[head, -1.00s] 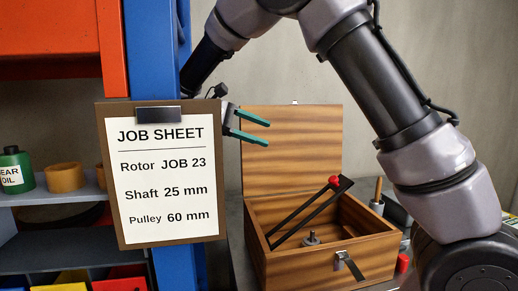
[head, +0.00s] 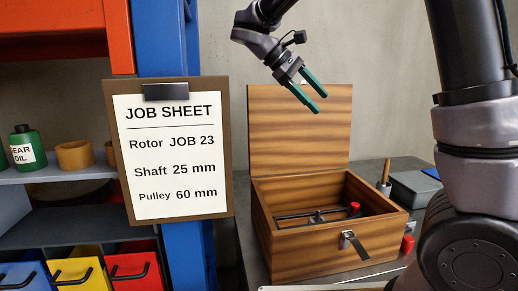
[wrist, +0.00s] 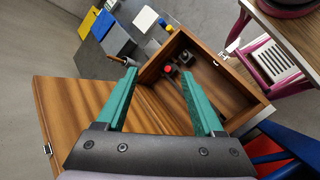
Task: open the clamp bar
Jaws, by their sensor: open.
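The clamp bar (head: 322,214) is a dark bar with a red knob (head: 354,208) at its right end. It lies low and nearly flat across the inside of the open wooden box (head: 320,251). The red knob also shows in the wrist view (wrist: 168,69), between my fingers. A small grey metal piece (head: 316,217) sits at the bar's middle. My gripper (head: 321,103) is open and empty, with green fingers pointing down to the right. It is in front of the raised lid, well above the box and apart from the bar.
The box's lid (head: 300,130) stands open at the back. A latch (head: 353,243) hangs on the box front. A job sheet board (head: 177,150) is at the left, before a blue post. A grey box (head: 413,188) and a wooden handle (head: 385,172) stand at the right.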

